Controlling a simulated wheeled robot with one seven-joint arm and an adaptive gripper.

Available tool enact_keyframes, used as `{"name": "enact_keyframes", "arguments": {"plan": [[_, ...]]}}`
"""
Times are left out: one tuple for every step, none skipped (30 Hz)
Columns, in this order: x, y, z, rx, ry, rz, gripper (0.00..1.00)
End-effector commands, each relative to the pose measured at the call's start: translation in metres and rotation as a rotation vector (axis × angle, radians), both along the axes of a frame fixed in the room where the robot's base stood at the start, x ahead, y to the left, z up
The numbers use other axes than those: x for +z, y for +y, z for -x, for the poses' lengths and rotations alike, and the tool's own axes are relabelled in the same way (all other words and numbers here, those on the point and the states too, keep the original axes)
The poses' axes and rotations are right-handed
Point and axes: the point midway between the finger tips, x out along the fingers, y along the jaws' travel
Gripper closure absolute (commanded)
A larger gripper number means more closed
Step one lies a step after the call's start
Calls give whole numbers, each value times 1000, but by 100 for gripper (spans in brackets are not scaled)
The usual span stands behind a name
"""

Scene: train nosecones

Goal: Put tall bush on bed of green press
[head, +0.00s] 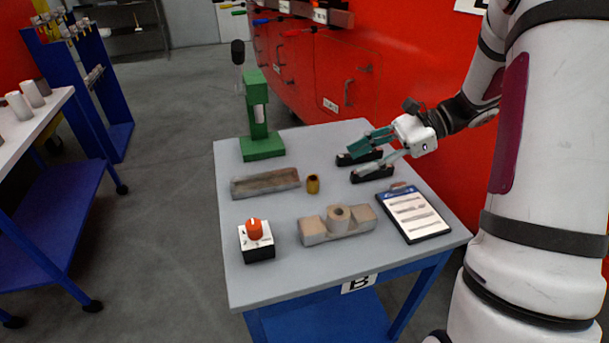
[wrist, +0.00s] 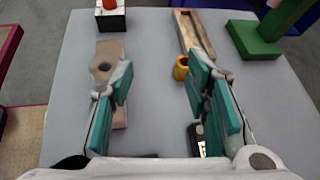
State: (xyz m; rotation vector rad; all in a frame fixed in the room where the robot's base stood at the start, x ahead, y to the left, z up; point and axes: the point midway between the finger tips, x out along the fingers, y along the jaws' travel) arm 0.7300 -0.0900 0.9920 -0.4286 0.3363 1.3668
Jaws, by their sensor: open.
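The green press (head: 257,115) stands at the back left of the table, its flat bed (head: 263,148) low at the front; its green base also shows in the wrist view (wrist: 252,38). A small brass-yellow bush (head: 313,184) stands upright on the table near the middle; it also shows in the wrist view (wrist: 181,68). I cannot tell which one is the tall bush. My gripper (head: 369,153) is open and empty above the table's right side, apart from both.
A long shallow tray (head: 265,183) lies left of the brass bush. A box with a red knob (head: 256,240) and a clipboard (head: 415,213) lie near the front. Black blocks (head: 372,174) are under my gripper. Red cabinets (head: 340,65) stand behind the table.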

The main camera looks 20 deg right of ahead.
Motion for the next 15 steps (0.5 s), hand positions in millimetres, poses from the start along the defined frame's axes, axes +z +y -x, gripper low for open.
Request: {"name": "enact_keyframes", "arguments": {"plan": [[-13, -11, -7, -42, 24, -33, 57], [-18, -16, -11, -66, 35, -50, 57], [-23, -22, -14, -92, 47, -71, 57], [-27, -26, -17, -108, 54, -83, 57], [-30, -29, -19, -121, 60, -93, 57], [-33, -33, -21, -137, 65, -104, 57], [-35, -35, -22, -145, 69, -110, 57], [-37, -35, -23, -150, 72, -115, 57], [-39, -34, -24, -155, 75, -120, 57], [-40, -32, -26, -157, 76, -122, 57], [-42, -29, -27, -158, 75, -123, 57], [-44, -23, -29, -157, 76, -124, 57], [-46, -18, -30, -156, 76, -124, 57], [-48, -13, -31, -155, 77, -124, 57], [-51, -6, -33, -155, 77, -123, 57]]}}
